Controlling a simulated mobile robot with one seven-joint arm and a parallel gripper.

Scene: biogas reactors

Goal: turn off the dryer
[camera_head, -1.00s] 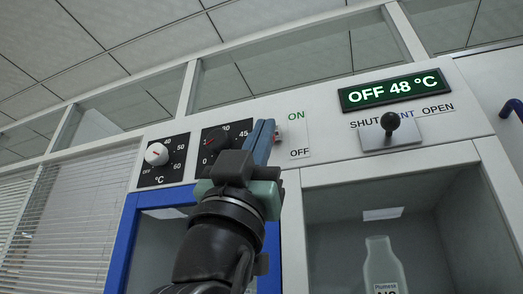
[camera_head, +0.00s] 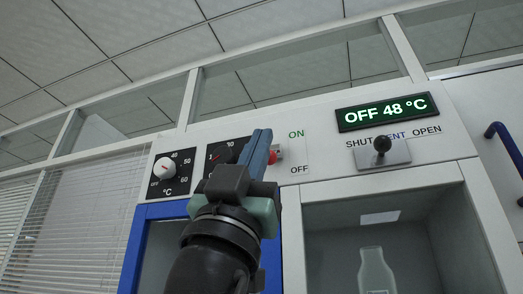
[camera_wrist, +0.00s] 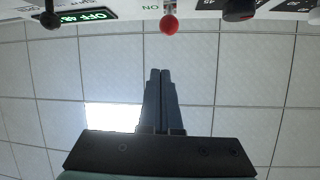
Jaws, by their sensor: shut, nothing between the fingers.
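The dryer's display (camera_head: 387,112) is lit green and reads OFF 48 °C. A switch with a red ball knob (camera_head: 273,157) sits between the ON label (camera_head: 296,134) above and the OFF label (camera_head: 299,169) below. My gripper (camera_head: 262,135) is shut and empty, pointing up in front of the panel, just left of the red knob and partly covering its surroundings. In the wrist view the picture is upside down; the red knob (camera_wrist: 169,24) is beyond my shut fingertips (camera_wrist: 160,72), with a visible gap in the picture.
A temperature dial (camera_head: 165,167) and a partly hidden black timer dial (camera_head: 221,154) lie left of my gripper. The vent lever (camera_head: 382,145) stands at the right under the display. A blue door frame (camera_head: 135,240) and an open chamber holding a bottle (camera_head: 375,272) are below.

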